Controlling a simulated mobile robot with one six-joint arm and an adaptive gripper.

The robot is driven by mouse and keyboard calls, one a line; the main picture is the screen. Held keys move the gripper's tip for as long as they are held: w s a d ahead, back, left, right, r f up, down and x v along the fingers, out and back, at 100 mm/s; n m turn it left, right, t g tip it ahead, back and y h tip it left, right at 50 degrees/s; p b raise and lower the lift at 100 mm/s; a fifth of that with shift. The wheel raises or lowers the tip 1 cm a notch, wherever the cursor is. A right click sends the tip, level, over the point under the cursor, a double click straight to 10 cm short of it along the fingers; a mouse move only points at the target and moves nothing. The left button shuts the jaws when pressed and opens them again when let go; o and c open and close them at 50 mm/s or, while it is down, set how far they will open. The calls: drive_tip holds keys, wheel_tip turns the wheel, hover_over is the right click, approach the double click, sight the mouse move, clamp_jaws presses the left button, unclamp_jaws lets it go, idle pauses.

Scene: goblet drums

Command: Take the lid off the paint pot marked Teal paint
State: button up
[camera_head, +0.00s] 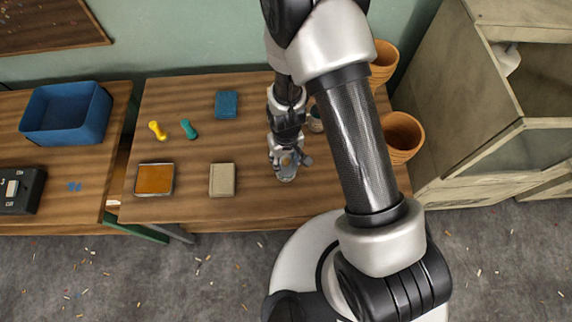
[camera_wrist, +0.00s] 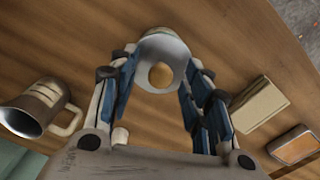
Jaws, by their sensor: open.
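In the wrist view a pale grey pot with a round lid and a tan knob (camera_wrist: 160,75) stands between the fingers of my gripper (camera_wrist: 165,62). No label is readable, so I cannot tell whether it is the Teal paint pot. In the head view my gripper (camera_head: 290,160) is low over the table, right of the beige block, and part of the pot (camera_head: 286,177) shows under it. The gripper is open, with a finger on either side of the pot. I cannot tell whether they touch it. The pot's lower body is mostly hidden.
The beige block (camera_head: 222,180), orange pad (camera_head: 154,180), blue block (camera_head: 227,105), and yellow (camera_head: 157,130) and teal (camera_head: 189,129) pegs are on the table. Terracotta pots (camera_head: 402,136) stand at the right.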

drive_tip(key=shift+f, duration=0.35)
drive_tip(key=shift+r, duration=0.1)
clamp_jaws()
